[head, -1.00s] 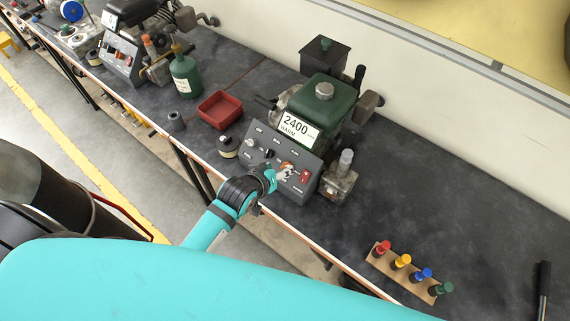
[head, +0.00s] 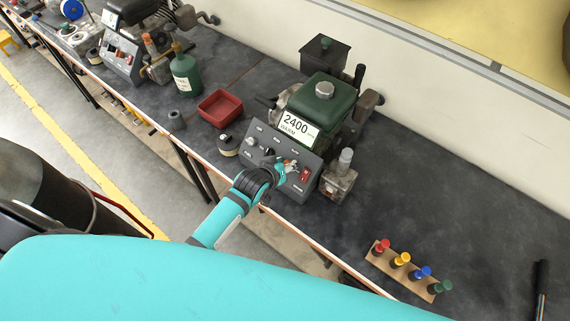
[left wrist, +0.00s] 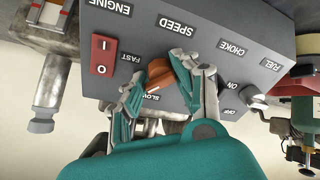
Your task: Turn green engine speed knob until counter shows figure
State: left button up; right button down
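The green engine (head: 322,100) stands on the bench, with a display (head: 298,126) reading 2400 and WARM below it. Its grey control panel (head: 262,138) slopes down at the front. The orange speed knob (left wrist: 160,76) sits under the SPEED label in the left wrist view, between the FAST and SLOW marks. My left gripper (head: 281,170) is at the panel. In the left wrist view its two fingers (left wrist: 163,82) straddle the knob closely and appear to be shut on it. My right gripper is not in view.
A red rocker switch (left wrist: 103,55) is beside the left finger; choke and fuel controls lie to the right. A red tray (head: 220,110) and green bottle (head: 185,75) stand left of the engine. A rack of coloured pegs (head: 405,270) lies at right. The bench right of the engine is mostly clear.

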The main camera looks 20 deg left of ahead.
pick_arm(q)
grip_shut()
jog(key=shift+a+m+p, duration=0.15)
jog(key=shift+m+p, duration=0.3)
jog(key=shift+m, duration=0.35)
jog(key=shift+m+p, duration=0.3)
jog(key=shift+m, duration=1.2)
jog(key=o, duration=0.7)
grip_release()
jog(key=shift+s, duration=0.15)
jog(key=v, duration=1.1)
jog(key=shift+s+a, duration=0.3)
jog(key=shift+s, duration=0.05)
